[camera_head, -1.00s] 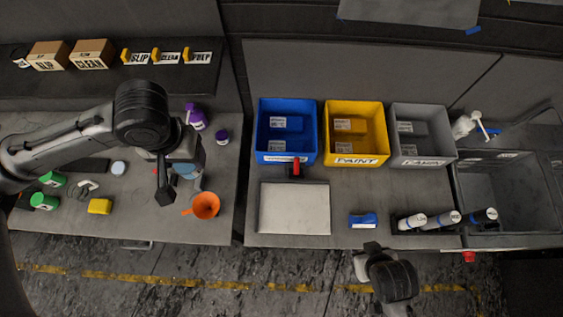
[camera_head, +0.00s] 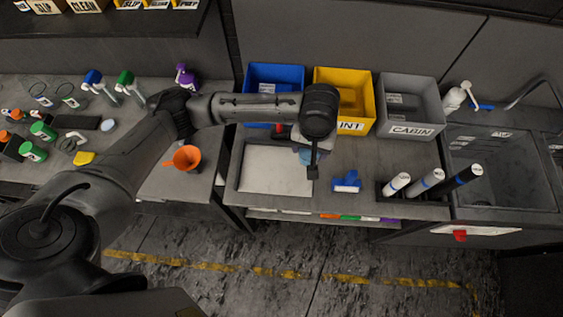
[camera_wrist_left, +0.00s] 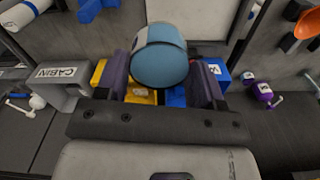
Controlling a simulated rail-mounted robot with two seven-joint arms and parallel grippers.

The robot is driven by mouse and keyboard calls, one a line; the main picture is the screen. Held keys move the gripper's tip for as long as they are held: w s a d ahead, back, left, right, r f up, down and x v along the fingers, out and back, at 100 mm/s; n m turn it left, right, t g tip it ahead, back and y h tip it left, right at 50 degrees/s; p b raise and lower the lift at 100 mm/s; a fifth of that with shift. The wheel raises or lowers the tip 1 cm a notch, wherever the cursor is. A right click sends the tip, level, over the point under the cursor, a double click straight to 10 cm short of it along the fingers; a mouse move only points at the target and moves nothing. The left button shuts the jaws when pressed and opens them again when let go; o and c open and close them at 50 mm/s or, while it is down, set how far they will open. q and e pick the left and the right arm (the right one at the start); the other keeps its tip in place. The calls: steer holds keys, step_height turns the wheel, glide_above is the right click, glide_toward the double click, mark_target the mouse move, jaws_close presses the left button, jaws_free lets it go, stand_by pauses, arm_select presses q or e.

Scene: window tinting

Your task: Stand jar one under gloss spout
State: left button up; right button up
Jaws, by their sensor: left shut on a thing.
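My left gripper (camera_head: 311,165) is shut on a light blue jar (camera_head: 306,157), held above the middle bench near the yellow bin. In the left wrist view the jar (camera_wrist_left: 160,55) sits between the two dark fingers of my left gripper (camera_wrist_left: 161,78), with a pale band near its top. I cannot read a label on it, so I cannot tell if it is jar one. I cannot pick out a gloss spout; the blue pump bottle (camera_head: 93,78) and green pump bottle (camera_head: 126,80) on the left bench have unreadable labels. My right gripper is out of view.
An orange funnel (camera_head: 187,158) sits at the left bench's front edge. Blue (camera_head: 275,77), yellow (camera_head: 344,77) and grey (camera_head: 410,92) bins stand behind. A white board (camera_head: 272,172), a blue tool (camera_head: 346,181) and several rolls (camera_head: 428,181) occupy the middle bench. A basin (camera_head: 500,180) lies right.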

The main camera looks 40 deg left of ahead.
arm_select(q)
step_height(320, 180, down, 17)
steer(key=a+n+b, duration=0.1)
steer(key=n+b, duration=0.3)
steer(key=b, duration=0.1)
glide_above(277, 169)
steer(key=shift+n, duration=0.3)
step_height(277, 169, down, 7)
steer(key=shift+f, duration=2.15)
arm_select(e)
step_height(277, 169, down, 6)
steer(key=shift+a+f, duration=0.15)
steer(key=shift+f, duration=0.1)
arm_select(q)
steer(key=shift+f, duration=0.1)
steer(key=o, duration=1)
steer(key=shift+c, duration=0.2)
